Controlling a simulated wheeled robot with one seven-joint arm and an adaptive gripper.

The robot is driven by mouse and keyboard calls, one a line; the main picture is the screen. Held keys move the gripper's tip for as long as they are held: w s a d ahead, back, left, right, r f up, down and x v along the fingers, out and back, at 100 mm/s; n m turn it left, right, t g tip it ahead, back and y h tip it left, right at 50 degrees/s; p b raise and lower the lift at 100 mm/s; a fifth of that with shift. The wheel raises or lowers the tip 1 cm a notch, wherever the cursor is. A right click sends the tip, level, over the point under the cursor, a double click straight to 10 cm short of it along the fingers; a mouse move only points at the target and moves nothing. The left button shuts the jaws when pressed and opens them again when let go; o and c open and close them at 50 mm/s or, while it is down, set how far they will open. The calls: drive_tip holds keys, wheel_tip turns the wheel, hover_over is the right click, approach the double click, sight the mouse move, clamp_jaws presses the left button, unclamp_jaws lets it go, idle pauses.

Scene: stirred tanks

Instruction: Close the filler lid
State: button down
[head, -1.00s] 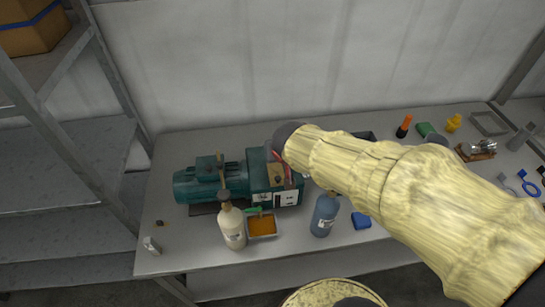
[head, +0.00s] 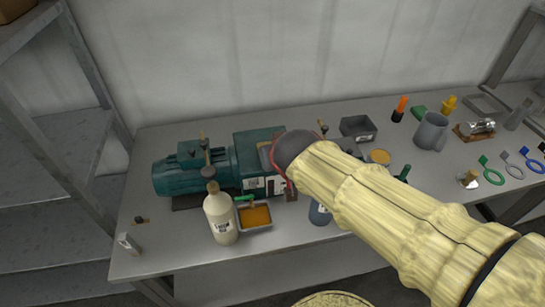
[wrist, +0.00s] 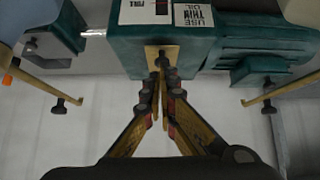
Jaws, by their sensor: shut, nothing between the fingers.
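The teal machine (head: 262,150) stands at the left of the bench, with its ribbed motor (head: 180,172) on the left. In the wrist view its teal housing (wrist: 120,62) fills the top middle. In the head view my arm's end hides this spot.
A cream bottle (head: 220,216), an orange-filled tray (head: 257,216) and a partly hidden blue bottle (head: 319,213) stand in front of the machine. A dark bin (head: 358,128), a grey mug (head: 431,131) and several small items are to the right. A metal shelf (head: 45,160) borders the left.

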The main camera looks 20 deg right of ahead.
drive_tip(key=shift+s+f+b, duration=0.2)
drive_tip(key=shift+f+b, duration=0.25)
drive_tip(key=shift+b, duration=0.05)
drive_tip(key=shift+r, duration=0.1)
idle(0.3)
